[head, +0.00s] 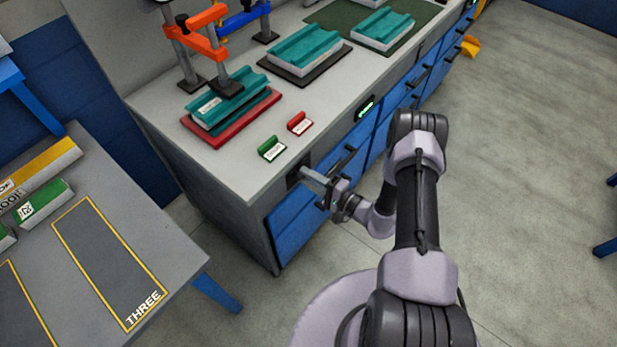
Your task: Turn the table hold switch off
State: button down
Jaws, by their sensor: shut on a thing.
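A small dark switch plate (293,176) sits on the cabinet's front face, just below the worktop edge; I take it for the table hold switch. My gripper (305,175) reaches it from the right, its jaws shut at the plate. The knob between the jaws is hidden, so its position cannot be read. A second dark panel with a lit green bar (366,109) is further along the same front edge.
Green (272,149) and red (299,123) label blocks stand on the worktop (235,175) above my gripper. A red base (230,127) holds teal parts under an orange clamp (205,42). A grey table (140,225) marked THREE is at left. Open floor (530,150) lies right.

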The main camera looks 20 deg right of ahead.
jog(key=c, duration=1.1)
grip_release()
jog(key=shift+d, duration=0.1)
jog(key=p+v, duration=0.3)
jog(key=v, duration=1.4)
jog(key=shift+s+d, duration=0.1)
